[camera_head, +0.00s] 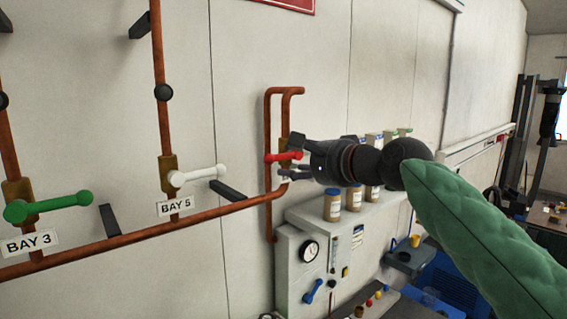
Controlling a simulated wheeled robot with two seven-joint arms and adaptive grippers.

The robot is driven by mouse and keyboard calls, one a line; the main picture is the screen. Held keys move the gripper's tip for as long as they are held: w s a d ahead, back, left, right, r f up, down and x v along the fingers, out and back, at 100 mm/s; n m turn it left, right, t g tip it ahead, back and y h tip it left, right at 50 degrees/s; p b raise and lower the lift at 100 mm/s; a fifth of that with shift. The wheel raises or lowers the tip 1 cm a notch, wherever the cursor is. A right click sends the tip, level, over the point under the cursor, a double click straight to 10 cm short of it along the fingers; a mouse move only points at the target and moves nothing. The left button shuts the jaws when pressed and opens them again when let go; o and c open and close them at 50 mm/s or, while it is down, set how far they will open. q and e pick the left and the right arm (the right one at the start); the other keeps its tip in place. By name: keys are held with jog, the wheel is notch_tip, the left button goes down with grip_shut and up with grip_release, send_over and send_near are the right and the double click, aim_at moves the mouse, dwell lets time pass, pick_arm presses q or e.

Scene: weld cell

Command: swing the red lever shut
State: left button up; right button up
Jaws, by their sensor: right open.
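The red lever (283,156) sits on a brass valve of the copper pipe loop, right of the other two levers. It lies close to level, with a round knob at its left end. My right gripper (287,160) comes in from the right and is open. Its fingers point left, one above and one below the right part of the lever. They hide the lever's right end, and I cannot tell whether they touch it. My left gripper is not in view.
A white lever (197,175) at the BAY 5 sign (176,207) and a green lever (48,206) at the BAY 3 sign (29,242) are to the left. Copper pipes run along the wall. A grey gauge cabinet (318,278) with jars on top stands below my gripper.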

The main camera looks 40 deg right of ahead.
jog(key=v, duration=0.6)
jog(key=shift+s, duration=0.25)
dwell(0.3)
